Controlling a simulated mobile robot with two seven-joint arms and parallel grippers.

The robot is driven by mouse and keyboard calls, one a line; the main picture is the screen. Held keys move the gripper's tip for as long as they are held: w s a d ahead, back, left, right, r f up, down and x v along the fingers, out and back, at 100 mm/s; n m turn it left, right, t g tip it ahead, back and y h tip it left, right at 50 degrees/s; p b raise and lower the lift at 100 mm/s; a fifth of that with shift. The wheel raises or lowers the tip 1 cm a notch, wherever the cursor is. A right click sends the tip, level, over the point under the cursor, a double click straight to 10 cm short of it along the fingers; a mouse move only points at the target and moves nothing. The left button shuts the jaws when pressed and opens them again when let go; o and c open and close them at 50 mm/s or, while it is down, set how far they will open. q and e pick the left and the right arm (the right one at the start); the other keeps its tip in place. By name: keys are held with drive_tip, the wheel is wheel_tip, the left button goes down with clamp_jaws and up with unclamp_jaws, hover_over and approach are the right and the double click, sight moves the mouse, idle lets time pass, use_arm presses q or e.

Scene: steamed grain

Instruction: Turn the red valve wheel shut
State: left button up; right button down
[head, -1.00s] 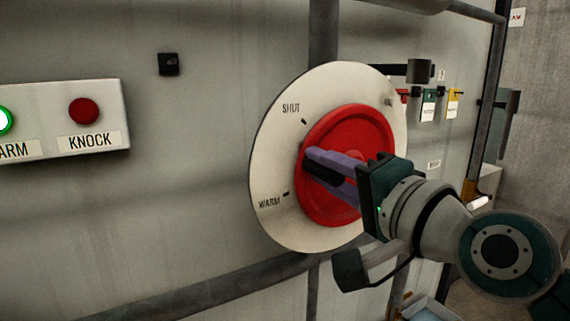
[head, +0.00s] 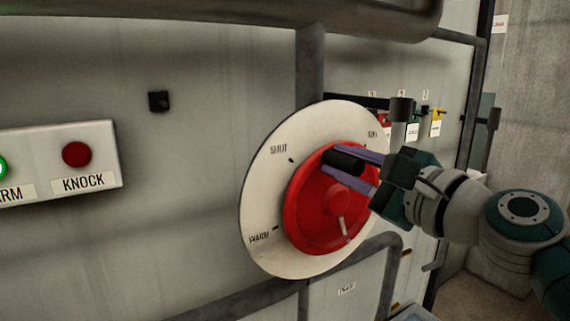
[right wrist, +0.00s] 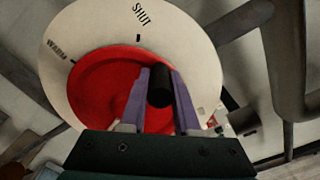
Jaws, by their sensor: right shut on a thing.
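The red valve wheel (head: 312,215) sits on a round white dial plate (head: 262,185) on the wall. The plate reads SHUT at upper left, WARM at lower left, and has a further label at upper right that is hard to read. A black handle knob (head: 343,160) stands out near the wheel's top edge. A pale pointer mark (head: 341,226) lies on the wheel's lower right. My right gripper (head: 350,168) is shut on the knob, its purple fingers either side of it. The right wrist view also shows the knob (right wrist: 160,88) between the fingers. My left gripper is not in view.
A panel with a red KNOCK button (head: 77,154) and a green light (head: 2,168) is at left. Pipes (head: 311,65) run above and below the dial. Coloured tags (head: 436,122) hang on the wall at right. The wall left of the dial is mostly clear.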

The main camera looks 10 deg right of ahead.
drive_tip(key=w+d+m, duration=0.1)
drive_tip(key=d+m, duration=0.2)
drive_tip(key=m, duration=1.2)
hover_over(360, 226)
drive_tip(key=s+d, duration=0.3)
drive_tip(key=f, duration=0.3)
drive_tip(key=shift+w+a+f+b, duration=0.15)
drive_tip(key=shift+a+f+b, duration=0.1)
drive_tip(key=shift+b, duration=0.05)
drive_tip(key=f+m+b, duration=0.1)
drive_tip(key=f+m, duration=0.1)
drive_tip(key=m, duration=0.1)
drive_tip(key=f+m+b, duration=0.1)
drive_tip(key=f+m, duration=0.2)
drive_tip(key=m, duration=0.1)
drive_tip(key=f+m+b, duration=0.2)
drive_tip(key=f+m, duration=0.1)
drive_tip(key=m, duration=0.1)
drive_tip(key=shift+w+d+f, duration=0.1)
drive_tip(key=shift+d+f, duration=0.05)
drive_tip(key=shift+d, duration=0.05)
drive_tip(key=shift+a+f+b, duration=0.3)
drive_tip(key=shift+a+f, duration=0.1)
drive_tip(key=shift+f, duration=0.3)
drive_tip(key=shift+s+a+f, duration=0.3)
drive_tip(key=shift+a+f, duration=0.15)
drive_tip(key=shift+f, duration=0.05)
drive_tip(key=shift+a, duration=0.1)
